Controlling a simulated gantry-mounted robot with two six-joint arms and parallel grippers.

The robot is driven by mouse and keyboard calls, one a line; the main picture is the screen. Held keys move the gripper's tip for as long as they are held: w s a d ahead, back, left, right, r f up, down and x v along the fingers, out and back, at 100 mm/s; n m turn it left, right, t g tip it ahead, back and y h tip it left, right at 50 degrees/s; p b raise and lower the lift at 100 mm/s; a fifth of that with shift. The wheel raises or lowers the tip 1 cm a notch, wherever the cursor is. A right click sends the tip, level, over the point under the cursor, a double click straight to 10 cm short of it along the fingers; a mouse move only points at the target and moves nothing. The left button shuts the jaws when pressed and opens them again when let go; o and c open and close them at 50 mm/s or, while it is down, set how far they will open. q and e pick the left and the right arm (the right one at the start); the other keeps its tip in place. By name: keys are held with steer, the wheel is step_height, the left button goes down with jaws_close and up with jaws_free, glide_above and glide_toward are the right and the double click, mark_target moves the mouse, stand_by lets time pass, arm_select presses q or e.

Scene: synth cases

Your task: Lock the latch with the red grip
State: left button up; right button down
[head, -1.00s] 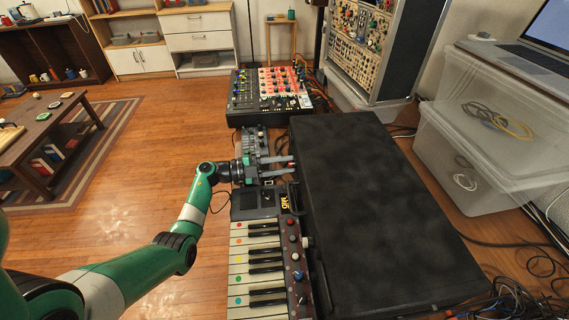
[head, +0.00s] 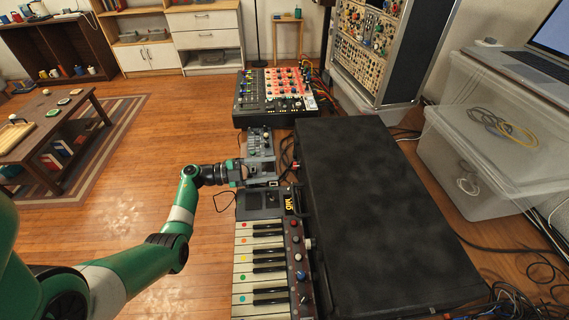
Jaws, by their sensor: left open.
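A large black case (head: 375,215) lies closed, with its lid down, to the right of the keyboard. A small dark latch with a trace of red (head: 296,165) shows on its left side; it is too small to tell whether it is locked. My left gripper (head: 276,171) comes in from the left at that side, just above the keyboard's far end. Its fingers are open and empty, a little short of the case. My right gripper is out of view.
A keyboard (head: 258,255) with coloured key dots runs along the case's left side. A small grey device (head: 259,139) and a mixer (head: 275,93) stand beyond the gripper. Clear plastic bins (head: 495,150) stand to the right, with loose cables around.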

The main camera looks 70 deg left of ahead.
arm_select(q)
steer(key=v, duration=0.5)
steer(key=shift+s+p, duration=0.1)
steer(key=shift+p, duration=0.2)
